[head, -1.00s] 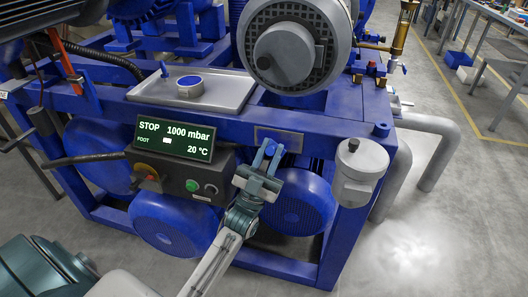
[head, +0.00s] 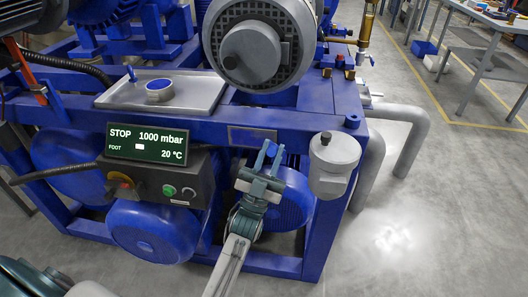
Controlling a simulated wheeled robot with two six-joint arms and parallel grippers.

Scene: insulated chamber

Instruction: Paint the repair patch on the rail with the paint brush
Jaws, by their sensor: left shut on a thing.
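The repair patch (head: 252,135) is a dull grey rectangle on the front of the blue rail (head: 200,124). My left gripper (head: 266,163) is just below the patch, toward its right end. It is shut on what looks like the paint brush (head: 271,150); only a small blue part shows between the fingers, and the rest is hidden. I cannot tell whether the brush touches the rail. A round pot with blue paint (head: 159,90) stands on a grey tray (head: 200,92) above the rail, at the left. My right gripper is not in view.
A display box (head: 147,144) with buttons hangs below the rail, left of my gripper. A grey canister (head: 334,160) is close on the right. A large motor (head: 262,45) stands behind the rail. Grey floor (head: 430,220) is clear at the right.

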